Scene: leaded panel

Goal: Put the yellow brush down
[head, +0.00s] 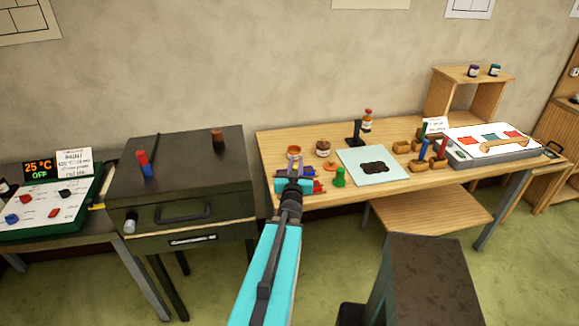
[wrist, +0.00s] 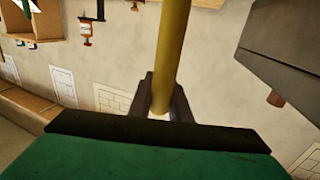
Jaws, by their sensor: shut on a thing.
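The yellow brush (wrist: 172,45) shows in the wrist view as a thick yellow handle running up from between my fingers. My gripper (wrist: 163,103) is shut on it. Its far end runs out of the picture at the top. In the head view my gripper (head: 293,170) is over the left front part of the wooden table (head: 275,140). The brush cannot be made out clearly there. Several wooden blocks (head: 419,165) stand right of centre on the table, with blue (head: 424,149), red (head: 442,148) and green (head: 424,130) upright handles among them.
A pale board (head: 357,157) with a dark patch lies mid-table. A green piece (head: 339,177), a dark jar (head: 323,148) and an orange-brown pot (head: 294,150) are near my gripper. A dark cabinet (head: 190,175) is left; a tray (head: 470,157) is right.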

